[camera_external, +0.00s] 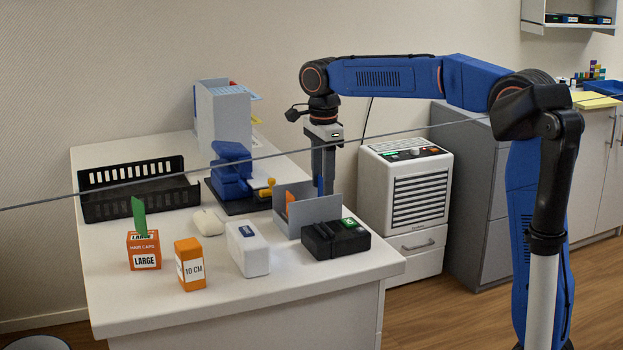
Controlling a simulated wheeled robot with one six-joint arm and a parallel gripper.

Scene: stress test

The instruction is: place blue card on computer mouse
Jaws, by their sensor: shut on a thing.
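My gripper (323,180) points straight down over the grey card holder (318,212) on the right part of the table. It is shut on the blue card (321,187), of which only a narrow blue strip shows between and below the fingers. The card's lower end is at the holder, partly hidden by its wall, so I cannot tell whether it is clear of it. The white computer mouse (208,222) lies on the table left of the holder, with nothing seen on top of it.
An orange card (291,200) stands in the holder. A black box (335,239), a white case (248,248) and two orange boxes stand in front. A blue device (232,172) and a black basket (137,190) are behind the mouse. A thin cable crosses the view.

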